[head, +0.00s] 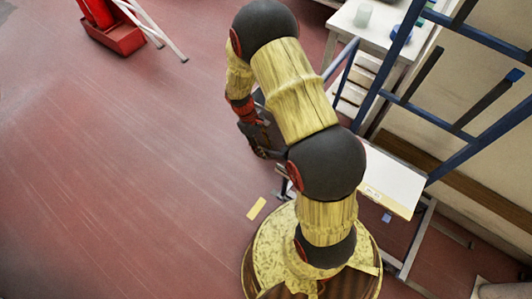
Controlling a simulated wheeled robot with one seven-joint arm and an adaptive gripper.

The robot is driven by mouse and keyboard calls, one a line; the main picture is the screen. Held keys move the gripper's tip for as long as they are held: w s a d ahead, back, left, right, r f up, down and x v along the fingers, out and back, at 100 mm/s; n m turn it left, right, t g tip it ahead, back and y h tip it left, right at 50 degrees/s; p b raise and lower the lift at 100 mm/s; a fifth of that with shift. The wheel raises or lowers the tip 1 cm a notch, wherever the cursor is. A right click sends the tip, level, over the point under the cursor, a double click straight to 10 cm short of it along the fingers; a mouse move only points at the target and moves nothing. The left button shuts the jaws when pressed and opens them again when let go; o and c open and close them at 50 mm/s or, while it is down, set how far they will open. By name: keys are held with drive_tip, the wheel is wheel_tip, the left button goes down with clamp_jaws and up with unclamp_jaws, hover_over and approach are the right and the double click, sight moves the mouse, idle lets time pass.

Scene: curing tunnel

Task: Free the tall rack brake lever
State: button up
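The tall rack (478,147) is a blue metal frame at the right, with posts and crossbars by the wall. A white panel (398,182) with a small label lies low beside it, behind my arm. I cannot make out a brake lever; the rack's lower parts are partly hidden by my arm and this panel. My gripper (262,143) is dark and points down over the floor, left of the rack and apart from the frame parts that show. My arm partly covers it, and I cannot tell whether its fingers are open or shut.
A white table (383,23) with a pale cup (363,15) stands at the top right. A red bin (118,36) with pale legs beside it stands at the top left. A yellow strip (256,208) lies on the floor. The red floor at the left is clear.

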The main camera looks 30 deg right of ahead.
drive_tip(key=shift+b+x, duration=0.3)
drive_tip(key=shift+x, duration=0.95)
drive_tip(key=shift+c, duration=0.9)
clamp_jaws()
